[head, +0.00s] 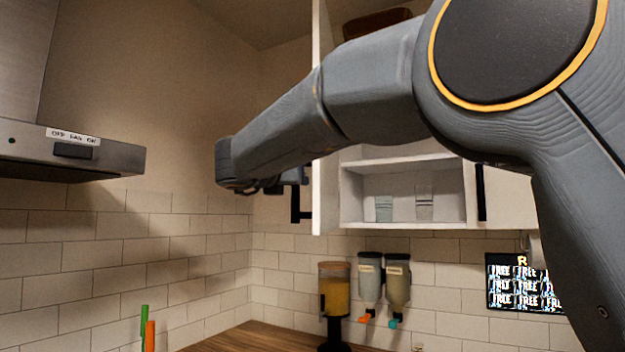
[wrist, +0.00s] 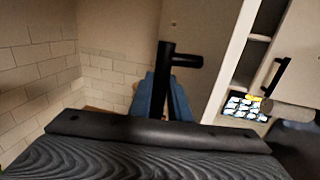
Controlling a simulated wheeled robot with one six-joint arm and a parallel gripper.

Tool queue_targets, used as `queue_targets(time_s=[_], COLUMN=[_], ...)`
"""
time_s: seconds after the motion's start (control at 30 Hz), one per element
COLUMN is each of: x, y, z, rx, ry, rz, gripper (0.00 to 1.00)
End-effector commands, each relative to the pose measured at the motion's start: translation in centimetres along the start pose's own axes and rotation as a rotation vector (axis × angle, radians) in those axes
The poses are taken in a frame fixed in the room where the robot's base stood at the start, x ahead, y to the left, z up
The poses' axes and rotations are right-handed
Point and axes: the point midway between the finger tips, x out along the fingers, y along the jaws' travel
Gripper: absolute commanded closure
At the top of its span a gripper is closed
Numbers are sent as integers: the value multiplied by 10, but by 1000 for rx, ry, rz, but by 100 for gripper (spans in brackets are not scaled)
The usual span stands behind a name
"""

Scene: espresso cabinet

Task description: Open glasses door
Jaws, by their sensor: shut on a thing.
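The glasses cabinet door (head: 320,200) stands open, swung out and seen nearly edge-on in the head view. Its outer face (wrist: 205,45) fills the upper middle of the wrist view. The black door handle (head: 295,207) is on that face, and it also shows in the wrist view (wrist: 166,62). My gripper (wrist: 163,95) is shut on the handle, with its blue fingers on either side of the bar. In the head view my arm hides part of the gripper and cabinet. Glasses (head: 384,208) stand on the lower shelf inside the open cabinet (head: 405,224).
A range hood (head: 70,152) juts out at the left. Dispensers (head: 370,282) hang below the cabinet, above a wooden counter (head: 235,341). Another cabinet door with a black handle (head: 481,192) is on the right.

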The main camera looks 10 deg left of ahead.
Motion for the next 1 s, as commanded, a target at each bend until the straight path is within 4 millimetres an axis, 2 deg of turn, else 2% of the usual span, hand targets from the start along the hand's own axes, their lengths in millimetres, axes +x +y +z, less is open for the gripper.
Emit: queue_targets(time_s=[0.13,0.47,0.5,0.6,0.87,1.0], x=[-4,-6,-6,-6,-5,-12], y=[7,9,9,9,9,9], z=[3,2,2,1,0,0], rx=[2,1,1,1,0,1], ry=[-5,-3,-3,-2,-1,-1], rz=[-2,-1,-1,0,-2,-1], gripper=[100,100,82,65,64,64])
